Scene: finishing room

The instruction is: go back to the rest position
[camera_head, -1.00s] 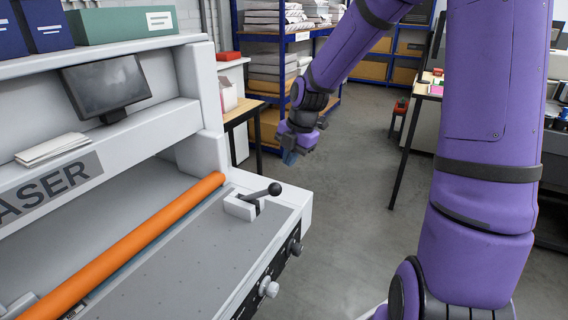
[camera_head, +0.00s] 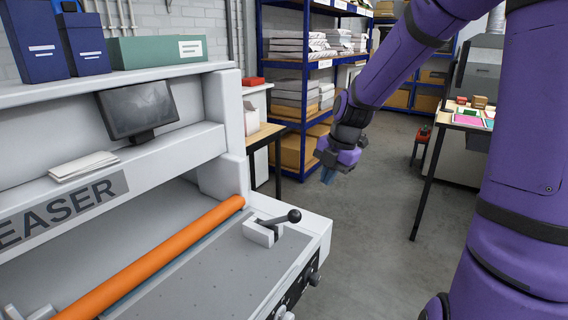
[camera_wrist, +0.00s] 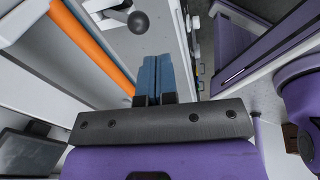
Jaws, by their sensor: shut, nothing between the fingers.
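My gripper (camera_head: 327,175) hangs at the end of my purple arm, over the open floor to the right of the creaser machine (camera_head: 225,262). It points downward, and its blue fingers are together with nothing between them. In the wrist view the blue fingers (camera_wrist: 165,75) lie side by side, touching. The machine's black-knobbed lever (camera_head: 294,216) stands on its bed, apart from the gripper. The orange roller (camera_head: 150,258) runs across the machine.
Blue shelving (camera_head: 304,75) with paper stacks stands behind the gripper. A table (camera_head: 460,117) with coloured sheets is at the right, with a red-topped object (camera_head: 423,133) by it. A small monitor (camera_head: 138,108) sits on the machine. Grey floor (camera_head: 375,215) between is clear.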

